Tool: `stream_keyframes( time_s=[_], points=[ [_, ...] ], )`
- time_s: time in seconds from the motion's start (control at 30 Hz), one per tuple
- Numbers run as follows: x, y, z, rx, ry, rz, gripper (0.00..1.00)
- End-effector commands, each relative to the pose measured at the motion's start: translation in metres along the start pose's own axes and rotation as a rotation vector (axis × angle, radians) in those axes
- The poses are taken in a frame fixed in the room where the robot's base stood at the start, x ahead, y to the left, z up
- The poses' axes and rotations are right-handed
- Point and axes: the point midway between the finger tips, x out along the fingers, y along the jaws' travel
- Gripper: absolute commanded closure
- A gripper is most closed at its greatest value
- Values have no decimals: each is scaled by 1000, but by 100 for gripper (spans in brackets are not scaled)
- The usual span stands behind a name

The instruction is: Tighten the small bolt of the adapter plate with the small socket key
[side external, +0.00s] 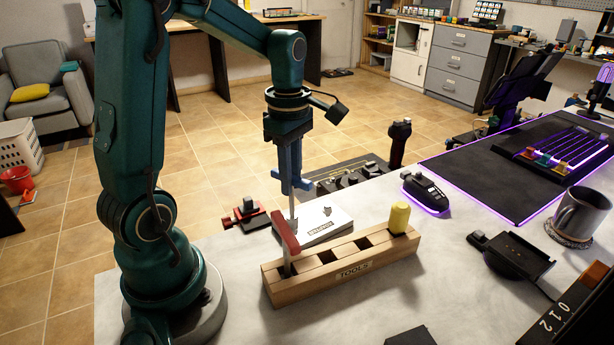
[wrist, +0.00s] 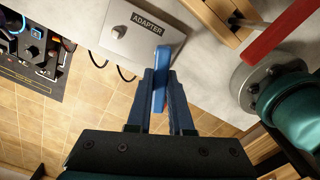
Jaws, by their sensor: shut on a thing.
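My gripper (side external: 290,182) is shut on a blue-handled key (wrist: 160,78), whose thin pale shaft points down in the side view. The shaft's lower end is hidden behind the red key in the side view and out of sight in the wrist view. The white adapter plate (side external: 340,222) lies on the bench just behind the tool rack; it also shows in the wrist view (wrist: 165,52), ahead of the fingers. I cannot tell whether key and plate touch.
A wooden tool rack (side external: 347,270) stands in front of the plate, holding a red T-handled key (side external: 285,232) at its left and a yellow-handled tool (side external: 399,217) at its right. Its middle slots look empty. A small red-and-black device (side external: 252,216) is left of the plate.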

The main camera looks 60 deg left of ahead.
Motion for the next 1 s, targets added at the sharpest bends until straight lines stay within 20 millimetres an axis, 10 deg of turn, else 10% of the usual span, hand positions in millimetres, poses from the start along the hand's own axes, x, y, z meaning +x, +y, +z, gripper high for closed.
stream_keyframes(
  time_s=[1.0],
  points=[
    [1,0,0,253,0,0,100]
  ],
)
